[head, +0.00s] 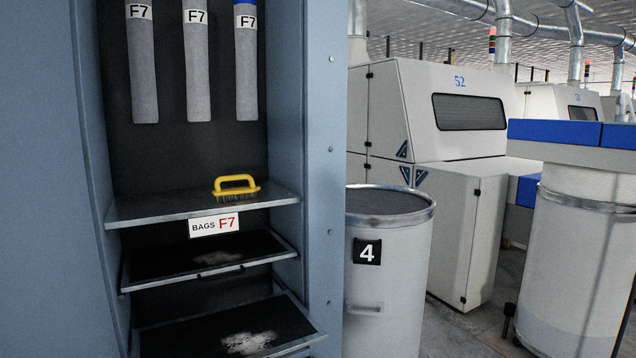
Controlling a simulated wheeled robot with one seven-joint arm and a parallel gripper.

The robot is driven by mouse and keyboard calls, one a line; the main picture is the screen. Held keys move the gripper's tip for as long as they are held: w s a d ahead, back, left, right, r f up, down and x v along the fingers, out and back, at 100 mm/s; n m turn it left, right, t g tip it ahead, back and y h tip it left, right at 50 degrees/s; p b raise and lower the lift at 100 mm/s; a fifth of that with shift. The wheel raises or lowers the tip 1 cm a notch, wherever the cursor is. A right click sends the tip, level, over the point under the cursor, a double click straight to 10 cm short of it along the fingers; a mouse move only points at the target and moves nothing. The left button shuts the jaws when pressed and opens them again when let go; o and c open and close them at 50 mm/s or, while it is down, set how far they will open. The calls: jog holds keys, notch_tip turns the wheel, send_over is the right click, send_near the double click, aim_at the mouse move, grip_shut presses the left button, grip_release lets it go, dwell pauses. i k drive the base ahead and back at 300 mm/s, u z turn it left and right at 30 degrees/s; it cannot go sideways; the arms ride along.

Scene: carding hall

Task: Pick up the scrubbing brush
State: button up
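The scrubbing brush (236,187) has a yellow loop handle and dark bristles. It stands bristles down on the upper metal shelf (160,206) inside a blue-grey cabinet, right of the shelf's middle and close to the front edge. Nothing covers it. My gripper does not show in the head view.
Several grey filter bags (197,70) hang above the shelf. A "BAGS F7" label (214,225) is on its front edge. Two dark trays (160,271) with pale debris sit below. The cabinet's right wall (325,170) stands beside the brush. A drum marked 4 (388,290) stands outside.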

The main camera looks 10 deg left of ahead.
aim_at(221, 193)
jog(key=z, duration=0.3)
jog(key=i, duration=1.65)
jog(key=u, duration=0.7)
